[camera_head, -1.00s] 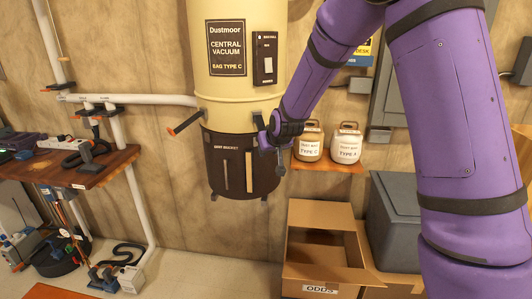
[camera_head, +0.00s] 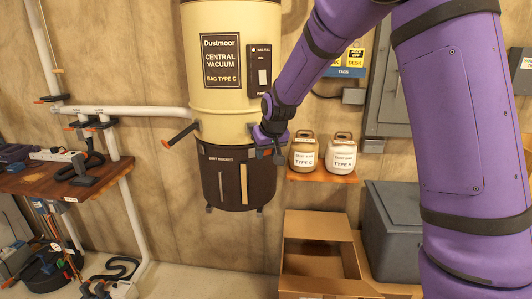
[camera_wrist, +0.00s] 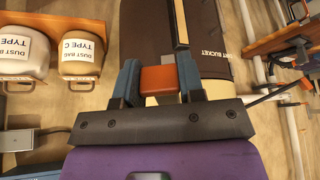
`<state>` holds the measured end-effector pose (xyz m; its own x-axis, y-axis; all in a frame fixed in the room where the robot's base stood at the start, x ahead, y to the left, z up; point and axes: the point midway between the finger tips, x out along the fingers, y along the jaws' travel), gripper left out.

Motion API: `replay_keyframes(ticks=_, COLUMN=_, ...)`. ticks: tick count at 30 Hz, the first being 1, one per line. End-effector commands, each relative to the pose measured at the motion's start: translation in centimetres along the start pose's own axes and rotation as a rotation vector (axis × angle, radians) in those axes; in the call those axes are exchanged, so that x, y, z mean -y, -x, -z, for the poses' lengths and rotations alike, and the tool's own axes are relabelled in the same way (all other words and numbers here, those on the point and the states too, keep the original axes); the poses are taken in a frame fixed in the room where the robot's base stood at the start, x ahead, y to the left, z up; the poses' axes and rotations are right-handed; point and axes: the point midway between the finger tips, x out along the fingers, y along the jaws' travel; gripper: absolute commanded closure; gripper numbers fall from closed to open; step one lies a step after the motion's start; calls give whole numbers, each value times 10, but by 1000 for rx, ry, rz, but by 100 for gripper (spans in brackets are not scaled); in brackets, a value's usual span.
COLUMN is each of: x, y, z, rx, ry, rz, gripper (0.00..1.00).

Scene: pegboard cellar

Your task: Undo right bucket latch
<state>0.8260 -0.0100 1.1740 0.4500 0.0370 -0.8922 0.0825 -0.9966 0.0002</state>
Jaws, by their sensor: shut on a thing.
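The tan Dustmoor central vacuum (camera_head: 222,118) hangs on the wall with its dark dust bucket (camera_head: 237,190) below. The bucket also shows in the wrist view (camera_wrist: 208,38). On its left side, a latch lever with an orange end (camera_head: 182,135) sticks out to the left. My gripper (camera_head: 275,145) is at the bucket's upper right edge. In the wrist view, the blue fingers of my gripper (camera_wrist: 158,78) are shut on the orange grip of the right latch (camera_wrist: 159,79). In the head view my gripper hides most of this latch.
Two dust bag jars, Type C (camera_head: 304,152) and Type A (camera_head: 341,154), stand on a small shelf close right of my gripper. An open cardboard box (camera_head: 318,255) and a grey bin (camera_head: 393,225) stand below. A workbench (camera_head: 65,182) is at left.

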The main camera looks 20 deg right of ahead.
Motion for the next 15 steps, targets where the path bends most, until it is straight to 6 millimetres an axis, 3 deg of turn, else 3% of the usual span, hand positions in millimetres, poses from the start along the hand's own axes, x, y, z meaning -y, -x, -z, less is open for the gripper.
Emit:
replay_keyframes(ticks=7, x=0, y=2, z=2, rx=-7, ry=0, rz=0, gripper=100)
replay_keyframes(ticks=8, x=0, y=2, z=2, rx=-7, ry=0, rz=0, gripper=57)
replay_keyframes(ticks=9, x=0, y=2, z=2, rx=-7, ry=0, rz=0, gripper=48)
replay_keyframes(ticks=11, x=0, y=1, z=2, rx=-6, ry=0, rz=0, gripper=38)
replay_keyframes(ticks=15, x=0, y=1, z=1, rx=-5, ry=0, rz=0, gripper=38)
